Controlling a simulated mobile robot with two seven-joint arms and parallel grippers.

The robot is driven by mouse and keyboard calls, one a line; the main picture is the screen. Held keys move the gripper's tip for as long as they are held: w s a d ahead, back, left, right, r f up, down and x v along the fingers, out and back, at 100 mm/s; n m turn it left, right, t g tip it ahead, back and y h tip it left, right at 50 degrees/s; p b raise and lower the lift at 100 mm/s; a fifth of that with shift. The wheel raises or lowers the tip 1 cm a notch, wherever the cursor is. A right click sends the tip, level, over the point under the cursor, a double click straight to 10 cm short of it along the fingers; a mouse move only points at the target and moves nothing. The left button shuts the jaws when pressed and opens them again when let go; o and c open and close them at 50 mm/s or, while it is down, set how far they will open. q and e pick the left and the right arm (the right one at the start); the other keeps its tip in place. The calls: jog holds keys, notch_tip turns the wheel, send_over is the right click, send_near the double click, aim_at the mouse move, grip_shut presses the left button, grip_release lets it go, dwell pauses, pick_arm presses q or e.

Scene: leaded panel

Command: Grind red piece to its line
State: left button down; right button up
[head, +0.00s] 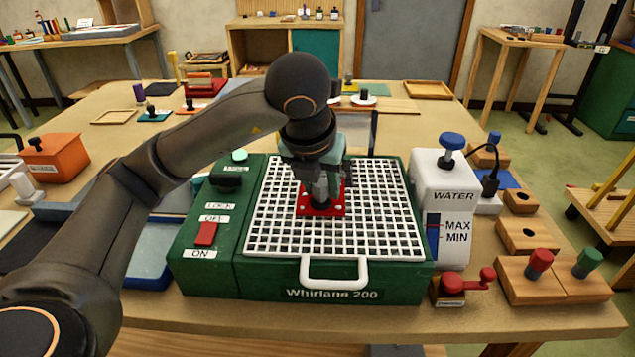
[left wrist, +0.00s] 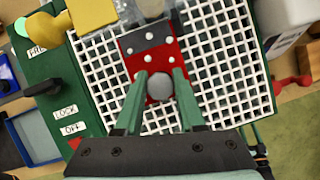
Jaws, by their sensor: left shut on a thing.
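The red piece (head: 335,208) is a small flat plate over the white grid of the green grinder (head: 330,289), labelled Whirlane 200. My left gripper (head: 321,197) is above the grid, pointing down. In the left wrist view its fingers are shut on the grey round knob (left wrist: 160,87) of the red piece (left wrist: 173,52). A dark strip with white dots shows at the plate's far end. I cannot tell whether the plate touches the grid. The grinding bit and the line are not clearly visible. A red switch (head: 206,233) sits between the OFF and ON labels.
A white water tank (head: 440,178) with MAX and MIN marks stands right of the grinder. Wooden blocks with red and green knobs (head: 553,280) are at the front right. An orange box (head: 55,158) and blue tray (head: 150,253) are left. My left arm crosses the left side.

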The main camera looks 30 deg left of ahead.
pick_arm(q)
jog(key=shift+w+d, duration=0.3)
jog(key=shift+d, duration=0.2)
jog(key=shift+w+d, duration=0.25)
jog(key=shift+d, duration=0.2)
jog(key=shift+w+d+r+p, duration=0.1)
jog(key=shift+w+d+p, duration=0.1)
jog(key=shift+w+d, duration=0.3)
jog(key=shift+w+d+p, duration=0.2)
jog(key=shift+w+d, duration=0.1)
jog(key=shift+d, duration=0.3)
jog(key=shift+a, duration=0.1)
jog(key=shift+s+a+b, duration=0.3)
jog(key=shift+s+a, duration=0.2)
jog(key=shift+a, duration=0.25)
jog(key=shift+s+d+p, duration=0.45)
jog(key=shift+s+d, duration=0.1)
jog(key=shift+s, duration=0.35)
jog(key=shift+s+d+p, duration=0.4)
jog(key=shift+s+d, duration=0.15)
jog(key=shift+s, duration=0.3)
